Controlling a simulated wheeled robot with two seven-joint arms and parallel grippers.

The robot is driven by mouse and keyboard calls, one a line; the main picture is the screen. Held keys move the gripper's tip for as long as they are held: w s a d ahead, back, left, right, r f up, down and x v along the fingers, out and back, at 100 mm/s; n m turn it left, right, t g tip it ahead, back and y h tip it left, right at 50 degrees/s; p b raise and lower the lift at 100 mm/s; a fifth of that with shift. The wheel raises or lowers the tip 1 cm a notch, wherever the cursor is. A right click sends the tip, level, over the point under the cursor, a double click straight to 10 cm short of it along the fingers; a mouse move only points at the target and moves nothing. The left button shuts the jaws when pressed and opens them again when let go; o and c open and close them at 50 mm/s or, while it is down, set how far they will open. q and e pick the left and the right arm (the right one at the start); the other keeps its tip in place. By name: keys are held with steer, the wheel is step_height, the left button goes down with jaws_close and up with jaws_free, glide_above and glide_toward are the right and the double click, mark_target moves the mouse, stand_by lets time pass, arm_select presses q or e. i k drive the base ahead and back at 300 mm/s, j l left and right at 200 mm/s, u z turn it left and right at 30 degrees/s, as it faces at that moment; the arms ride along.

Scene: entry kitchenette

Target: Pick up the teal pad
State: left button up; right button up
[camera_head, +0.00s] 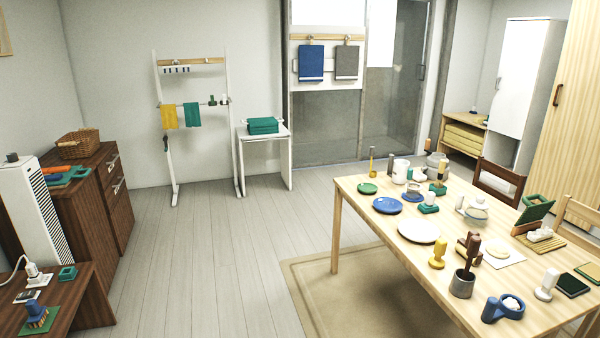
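Neither of my grippers shows in the head view. Several teal or green things are in view, and I cannot tell which one is the teal pad. A small teal square piece (68,273) lies on the low dark table at the lower left. A flat green pad (52,316) lies near it, under a blue brush-like object (36,313). Flat teal and blue pieces (80,173) lie on the dark cabinet. A dark green-edged pad (572,285) and another flat green piece (589,272) lie at the right end of the wooden table.
The wooden table (350,190) at the right bears plates, cups and several small objects. A white stand (265,138) at the back holds folded teal cloths (263,125). Chairs stand behind the table. The grey floor (215,240) between the dark cabinet (95,205) and the rug (350,290) is clear.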

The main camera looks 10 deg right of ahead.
mark_target(426, 208)
steer(key=i+j+z, duration=0.1)
steer(key=i+z, duration=0.2)
steer(key=i, duration=0.25)
steer(key=i+j+z, duration=0.35)
steer(key=i, duration=0.2)
steer(key=i+j+z, duration=0.3)
steer(key=i, duration=0.2)
